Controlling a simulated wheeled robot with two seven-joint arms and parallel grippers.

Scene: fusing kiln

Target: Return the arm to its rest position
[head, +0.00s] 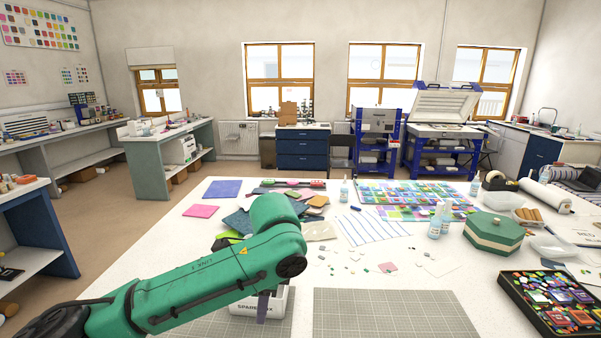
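My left arm (215,272) is green and comes in from the lower left, reaching over the near left part of the white worktable (330,283). Its bent joint is in front of the sheet pile. The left gripper's fingers are hidden or not clear behind and below the arm, so I cannot see whether they are apart. A white box marked "SPARE" (276,306) stands under the arm on a grey gridded mat (205,325). A purple strip (262,308) shows upright against the box front. I cannot tell whether anything holds it. My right arm and gripper are not in view.
A second gridded mat (395,313) lies bare at the front. Dark glass sheets (238,221) lie behind my arm. A green lidded box (493,234), bottles (437,222) and a black tray of coloured pieces (555,302) stand to the right. An open kiln (443,106) is at the back.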

